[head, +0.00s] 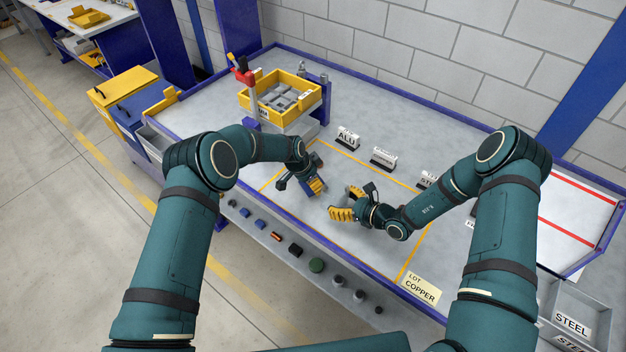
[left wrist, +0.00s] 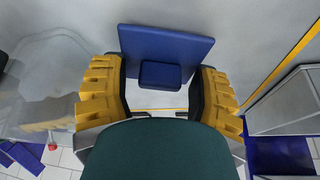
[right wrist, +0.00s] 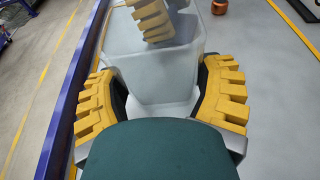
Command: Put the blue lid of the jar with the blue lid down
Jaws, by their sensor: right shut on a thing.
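The clear jar (right wrist: 165,75) stands between the yellow fingers of my right gripper (head: 348,208), which is shut on it. In the left wrist view the jar (left wrist: 42,85) shows at the left, with no lid on it. The square blue lid (left wrist: 165,42) has a raised blue knob (left wrist: 160,75). It is beside the jar, over the grey tabletop; I cannot tell whether it touches. My left gripper (head: 313,184) is open, its fingers on either side of the knob with narrow gaps. The lid is mostly hidden in the head view.
A yellow bin (head: 281,97) with grey pieces stands at the back left. ALU (head: 347,138) and other label blocks stand behind the grippers. Several small parts lie along the front ledge (head: 290,250). A copper-coloured ring (right wrist: 219,7) lies beyond the jar. The tabletop near the COPPER label (head: 420,288) is clear.

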